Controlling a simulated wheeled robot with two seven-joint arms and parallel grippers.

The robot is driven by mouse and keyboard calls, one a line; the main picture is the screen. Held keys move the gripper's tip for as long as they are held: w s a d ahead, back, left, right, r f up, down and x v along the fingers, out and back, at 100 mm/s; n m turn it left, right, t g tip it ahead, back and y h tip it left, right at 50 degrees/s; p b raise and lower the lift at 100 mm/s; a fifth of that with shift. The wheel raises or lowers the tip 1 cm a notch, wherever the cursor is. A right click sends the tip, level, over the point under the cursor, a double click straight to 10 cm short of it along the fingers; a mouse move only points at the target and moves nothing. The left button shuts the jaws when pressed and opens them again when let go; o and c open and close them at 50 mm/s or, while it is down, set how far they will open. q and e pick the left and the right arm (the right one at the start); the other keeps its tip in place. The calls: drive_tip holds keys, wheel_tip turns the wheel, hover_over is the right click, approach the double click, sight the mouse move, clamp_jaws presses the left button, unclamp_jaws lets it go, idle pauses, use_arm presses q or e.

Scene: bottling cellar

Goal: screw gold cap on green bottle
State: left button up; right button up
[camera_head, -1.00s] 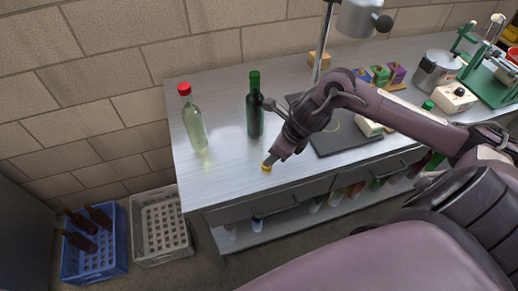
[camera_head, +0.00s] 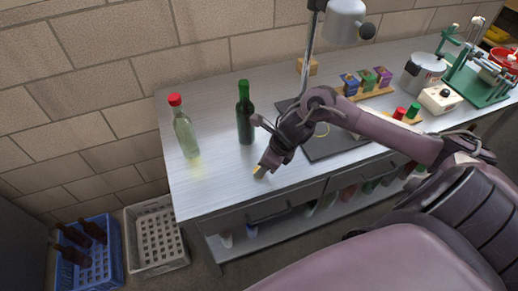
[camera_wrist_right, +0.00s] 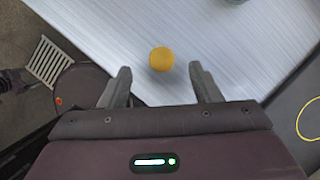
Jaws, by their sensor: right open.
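The dark green bottle (camera_head: 245,122) stands upright on the metal bench; its top is a brighter green. The gold cap (camera_head: 258,171) lies on the bench near the front edge, in front of the bottle, partly hidden by my right gripper (camera_head: 264,167). In the right wrist view the gold cap (camera_wrist_right: 161,59) shows as a round yellow disc between and slightly beyond the fingertips of my right gripper (camera_wrist_right: 160,70). The fingers are spread, with a gap on each side of the cap. My left gripper is not in view.
A pale green bottle (camera_head: 186,135) with a red cap stands to the left. A dark mat (camera_head: 335,145), a wooden holder with coloured blocks (camera_head: 367,86) and a pot (camera_head: 421,72) are to the right. Crates (camera_head: 157,238) stand on the floor. The bench's left front is clear.

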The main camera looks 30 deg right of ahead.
drive_tip(key=shift+p+x, duration=0.7)
drive_tip(key=shift+x, duration=1.7)
drive_tip(key=shift+s+d, duration=0.1)
drive_tip(key=shift+d, duration=0.1)
drive_tip(key=c, duration=1.1)
